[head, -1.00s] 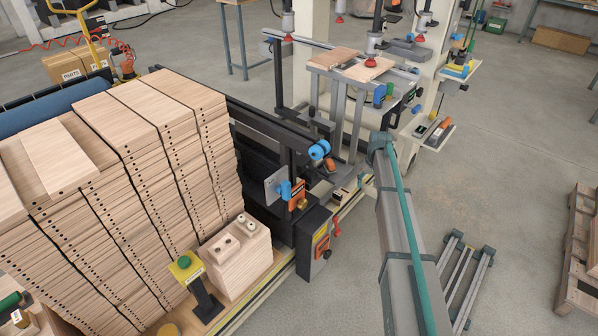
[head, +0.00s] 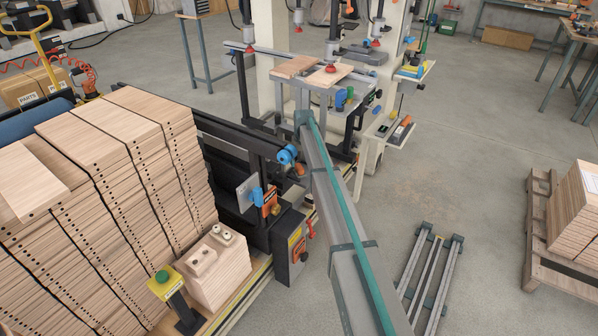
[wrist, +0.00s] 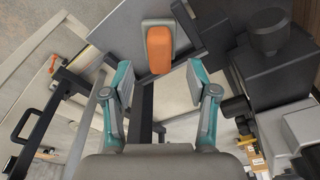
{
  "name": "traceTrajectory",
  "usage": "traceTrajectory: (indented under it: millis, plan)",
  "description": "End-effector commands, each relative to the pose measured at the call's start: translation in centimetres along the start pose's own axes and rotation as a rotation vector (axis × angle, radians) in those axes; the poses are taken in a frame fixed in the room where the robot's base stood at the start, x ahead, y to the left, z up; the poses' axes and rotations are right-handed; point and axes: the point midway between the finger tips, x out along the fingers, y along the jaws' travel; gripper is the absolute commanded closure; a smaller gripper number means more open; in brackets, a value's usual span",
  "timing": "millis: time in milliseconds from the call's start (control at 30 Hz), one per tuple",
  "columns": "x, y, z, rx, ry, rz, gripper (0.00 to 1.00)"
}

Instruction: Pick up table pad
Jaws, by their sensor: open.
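I cannot make out for certain which thing is the table pad. Two wooden pieces, a left one (head: 295,67) and a right one (head: 328,75), lie on top of the boring machine's table at the back. In the wrist view, my gripper (wrist: 160,85) is open, with its two teal and grey fingers apart and nothing between them. An orange block with a grey surround (wrist: 159,50) lies beyond the fingertips, against a grey plate. In the head view my gripper does not show clearly.
Tall stacks of drilled boards (head: 100,180) fill the left. A green button post (head: 165,285) stands in front. A low grey rack (head: 430,275) lies on the floor at right, near a pallet (head: 560,275) of boards. Open floor lies between the machine and pallet.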

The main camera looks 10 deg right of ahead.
Motion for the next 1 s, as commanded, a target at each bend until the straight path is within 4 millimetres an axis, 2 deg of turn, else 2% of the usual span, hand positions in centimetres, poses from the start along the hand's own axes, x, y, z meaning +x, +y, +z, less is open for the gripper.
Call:
traceTrajectory:
  millis: [400,633,1000]
  plan:
    - [4.7,0.1,-0.1,0.000,-0.001,0.000,0.42]
    - [4.9,0.1,-0.1,0.000,0.000,0.000,0.42]
    - [4.9,0.1,-0.1,0.000,0.000,0.000,1.00]
